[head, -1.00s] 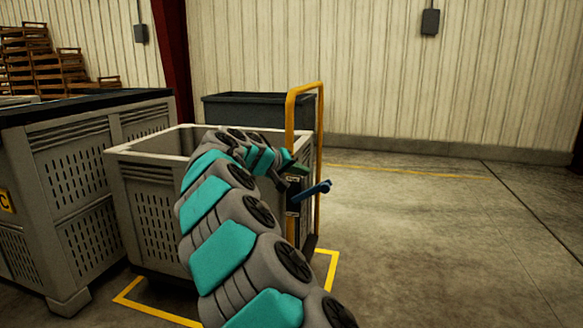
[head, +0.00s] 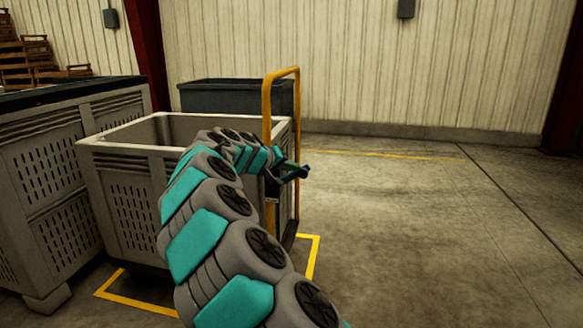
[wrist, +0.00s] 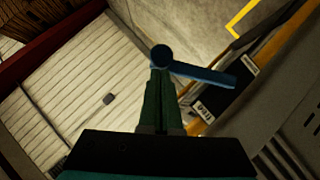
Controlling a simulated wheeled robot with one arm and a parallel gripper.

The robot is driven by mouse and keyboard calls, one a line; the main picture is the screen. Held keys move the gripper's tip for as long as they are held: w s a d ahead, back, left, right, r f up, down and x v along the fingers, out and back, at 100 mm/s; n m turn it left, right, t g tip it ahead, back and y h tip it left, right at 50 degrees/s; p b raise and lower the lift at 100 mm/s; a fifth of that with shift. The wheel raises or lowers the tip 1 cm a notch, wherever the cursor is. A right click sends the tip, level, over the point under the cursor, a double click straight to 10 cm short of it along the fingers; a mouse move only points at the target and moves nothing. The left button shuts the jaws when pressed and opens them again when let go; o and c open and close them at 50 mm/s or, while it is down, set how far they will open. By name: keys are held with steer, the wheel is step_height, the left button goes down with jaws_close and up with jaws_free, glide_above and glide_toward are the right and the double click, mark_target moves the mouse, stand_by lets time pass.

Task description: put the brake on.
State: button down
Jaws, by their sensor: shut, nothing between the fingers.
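The brake lever (head: 293,174) is a blue bar with a round knob on the outer side of the cart's yellow handle frame (head: 267,105). It sticks out to the right, its knob end slightly raised. In the wrist view the blue lever (wrist: 205,74) runs from its knob at the fingertips towards a dark plate with white labels. My gripper (head: 290,164) is shut and empty, its green fingers together. In the wrist view its tips (wrist: 160,72) are right at the knob; I cannot tell whether they touch. The cart's grey bin (head: 125,195) is partly hidden by my arm.
A large grey slatted crate (head: 50,190) stands close on the left. A dark bin (head: 225,95) is behind the cart. Yellow floor lines (head: 310,260) surround the cart. The concrete floor (head: 420,230) to the right is clear.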

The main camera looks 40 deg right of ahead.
steer(key=shift+s+f, duration=0.1)
steer(key=shift+f, duration=0.05)
steer(key=shift+s+d+f+m+t+y+b, duration=0.5)
steer(key=shift+f+b, duration=0.3)
steer(key=shift+b, duration=0.45)
step_height(320, 180, down, 12)
steer(key=s+d+m+t+y+b, duration=0.1)
steer(key=s+m+t+y+b, duration=0.1)
steer(key=m+t+y+b, duration=0.3)
steer(key=shift+d+r+m+b, duration=0.3)
steer(key=shift+d+b, duration=0.1)
steer(key=shift+b, duration=0.25)
steer(key=shift+s+f, duration=0.15)
steer(key=shift+f, duration=0.05)
